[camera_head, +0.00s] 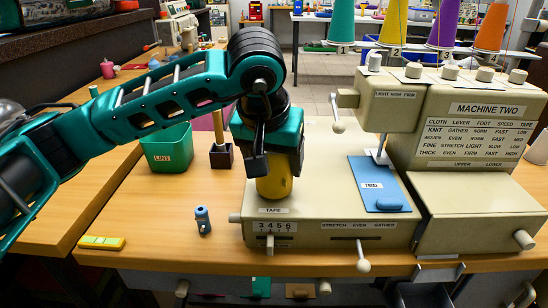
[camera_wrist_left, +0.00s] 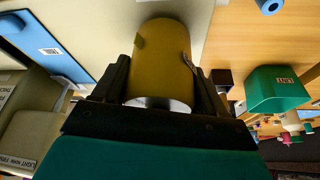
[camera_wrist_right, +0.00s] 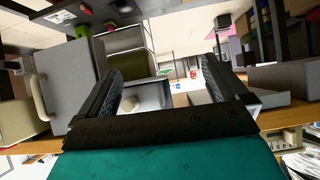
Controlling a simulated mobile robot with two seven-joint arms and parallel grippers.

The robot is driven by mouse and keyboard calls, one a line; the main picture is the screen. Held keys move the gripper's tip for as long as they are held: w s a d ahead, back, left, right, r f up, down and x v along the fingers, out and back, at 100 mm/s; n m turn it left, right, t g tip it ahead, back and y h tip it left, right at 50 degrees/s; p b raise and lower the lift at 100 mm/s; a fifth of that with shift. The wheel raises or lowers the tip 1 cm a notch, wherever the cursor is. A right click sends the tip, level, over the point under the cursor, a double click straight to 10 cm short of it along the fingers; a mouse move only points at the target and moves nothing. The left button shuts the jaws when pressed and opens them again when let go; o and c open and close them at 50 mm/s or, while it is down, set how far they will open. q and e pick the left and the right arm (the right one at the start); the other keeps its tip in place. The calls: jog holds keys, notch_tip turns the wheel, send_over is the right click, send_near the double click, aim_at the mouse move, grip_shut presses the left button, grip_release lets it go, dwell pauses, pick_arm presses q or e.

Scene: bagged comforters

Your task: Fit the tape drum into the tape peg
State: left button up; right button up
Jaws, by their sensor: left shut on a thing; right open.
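The yellow tape drum (camera_head: 273,186) is in my left gripper (camera_head: 275,168), just above the left part of the machine bed, behind the TAPE label (camera_head: 273,210). In the left wrist view the drum (camera_wrist_left: 160,60) sits between the two fingers (camera_wrist_left: 162,95), which are shut on it. The drum looks upright. The tape peg is not visible; the drum and gripper cover that spot, and I cannot tell whether the drum touches the bed. My right gripper (camera_wrist_right: 163,90) is open and empty in the right wrist view, away from the machine bed.
The cream machine (camera_head: 470,150) fills the right of the table. A blue TRIAL cloth (camera_head: 376,180) lies on its bed.

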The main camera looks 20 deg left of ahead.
pick_arm(q)
jog(key=shift+f, duration=0.35)
jog(key=o, duration=1.2)
jog(key=shift+r, duration=0.15)
jog(key=shift+w+p+v, duration=0.15)
jog(key=shift+p+v, duration=0.7)
jog(key=shift+v, duration=0.85)
jog(key=shift+w+p+v, duration=0.15)
jog(key=shift+p+v, duration=0.7)
jog(key=shift+v, duration=0.85)
jog(key=shift+r, duration=0.1)
jog(key=p+v, duration=0.2)
jog(key=v, duration=1)
jog(key=shift+s+d+r, duration=0.1)
jog(key=shift+r, duration=0.3)
